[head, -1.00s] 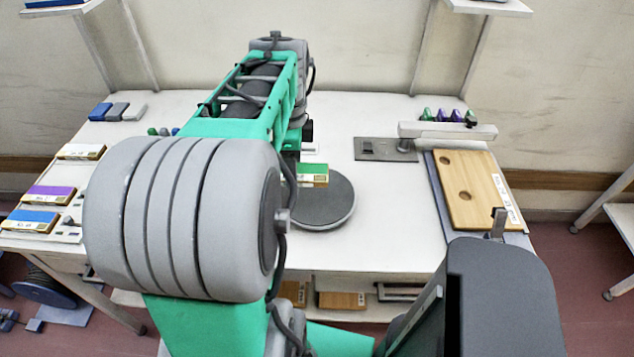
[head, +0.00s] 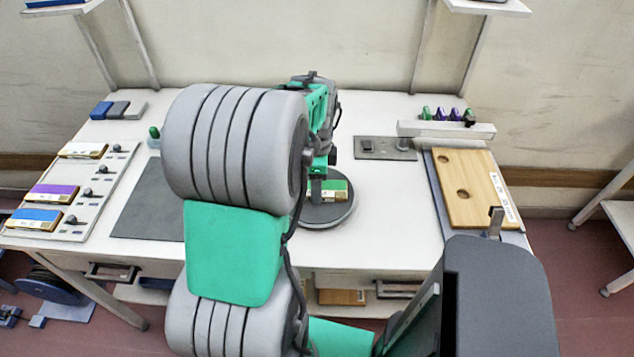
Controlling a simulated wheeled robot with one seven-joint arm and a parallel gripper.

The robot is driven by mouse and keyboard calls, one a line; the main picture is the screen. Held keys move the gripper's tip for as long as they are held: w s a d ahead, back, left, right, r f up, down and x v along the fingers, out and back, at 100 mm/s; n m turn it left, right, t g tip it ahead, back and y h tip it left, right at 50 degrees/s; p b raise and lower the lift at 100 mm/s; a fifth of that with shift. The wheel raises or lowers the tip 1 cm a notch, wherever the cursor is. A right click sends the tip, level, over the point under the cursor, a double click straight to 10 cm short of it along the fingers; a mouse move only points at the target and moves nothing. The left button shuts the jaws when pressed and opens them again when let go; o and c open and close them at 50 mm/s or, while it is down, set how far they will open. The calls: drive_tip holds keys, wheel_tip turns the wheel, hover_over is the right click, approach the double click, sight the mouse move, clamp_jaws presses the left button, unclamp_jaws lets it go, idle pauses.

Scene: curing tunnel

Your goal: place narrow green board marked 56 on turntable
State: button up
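The narrow green-topped board (head: 337,188) is over the dark round turntable (head: 343,214), toward its far side. A pale label shows on its front edge; I cannot read the number. I cannot tell whether the board rests on the disc or is just above it. My gripper (head: 317,193) points down at the board's left part and overlaps it in the picture. Its fingertips are too small and partly hidden, so their opening does not show. My arm covers some of the table left of the turntable.
A rack (head: 96,190) with white, purple and blue boards lies at left, beside a dark mat (head: 150,205). A dark plate (head: 385,148) is behind right of the turntable. A wooden board (head: 472,188) with two holes lies at right. White table is clear between turntable and wooden board.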

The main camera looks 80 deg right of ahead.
drive_tip(key=o, duration=0.4)
wheel_tip(320, 180, up, 12)
drive_tip(key=w+a+n, duration=0.4)
drive_tip(key=w+n, duration=0.1)
drive_tip(key=w, duration=0.2)
drive_tip(key=w+a+n, duration=0.4)
drive_tip(key=w, duration=0.4)
drive_tip(key=w+a+f+n+t+h, duration=0.1)
drive_tip(key=w+a+n, duration=0.75)
drive_tip(key=a, duration=0.25)
drive_tip(key=a+f+n, duration=0.1)
drive_tip(key=a+n, duration=0.4)
drive_tip(key=a, duration=0.2)
drive_tip(key=w+a+f+n+t, duration=0.1)
drive_tip(key=a+n, duration=0.4)
drive_tip(key=a, duration=0.2)
drive_tip(key=w+a+f+n+t+y, duration=0.1)
drive_tip(key=a+n, duration=0.5)
drive_tip(key=a, duration=0.2)
drive_tip(key=shift+a+f+b, duration=0.1)
drive_tip(key=shift+f+b, duration=0.3)
